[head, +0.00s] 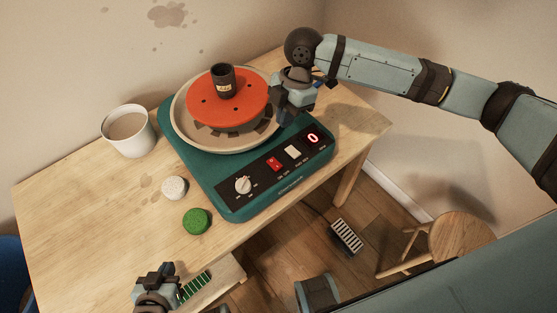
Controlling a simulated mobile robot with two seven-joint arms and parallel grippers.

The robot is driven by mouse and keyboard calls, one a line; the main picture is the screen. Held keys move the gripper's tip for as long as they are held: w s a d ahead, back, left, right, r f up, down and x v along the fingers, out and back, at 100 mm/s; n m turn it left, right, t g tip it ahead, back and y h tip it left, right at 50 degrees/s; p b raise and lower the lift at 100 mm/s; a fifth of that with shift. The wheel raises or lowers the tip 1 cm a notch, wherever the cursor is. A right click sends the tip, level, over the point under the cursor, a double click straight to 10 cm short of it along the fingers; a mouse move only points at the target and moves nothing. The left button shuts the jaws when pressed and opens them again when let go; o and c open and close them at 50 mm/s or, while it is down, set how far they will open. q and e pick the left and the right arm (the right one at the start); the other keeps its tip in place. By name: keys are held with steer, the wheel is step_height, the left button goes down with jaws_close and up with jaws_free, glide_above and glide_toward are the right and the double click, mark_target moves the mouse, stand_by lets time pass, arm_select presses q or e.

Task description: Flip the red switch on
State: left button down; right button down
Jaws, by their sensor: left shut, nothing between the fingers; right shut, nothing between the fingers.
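The red switch (274,164) is a small rocker on the black control panel of a green pottery wheel (230,204). It lies between a white knob (243,185) and a white rocker (293,152). I cannot tell which way it is tipped. My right gripper (284,117) is shut and empty, pointing down by the right rim of the wheel's basin, above and apart from the red switch. My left gripper (166,268) is shut and empty at the bottom left, by the table's front edge, far from the switch.
A red display (313,138) reads 0. A dark jar (223,82) stands on the orange wheel disc (205,112). A white mug (128,131), a white lump (174,188) and a green sponge-like disc (197,221) are on the wooden table (70,210). A stool (460,238) and pedal (346,236) stand on the floor.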

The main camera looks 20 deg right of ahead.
mark_target(276, 167)
stand_by(0.3)
arm_select(q)
steer(key=shift+f, duration=0.1)
arm_select(e)
steer(key=x, duration=0.8)
steer(key=d+x, duration=0.1)
steer(key=x, duration=0.3)
steer(key=shift+a+f, duration=0.15)
steer(key=shift+f, duration=0.85)
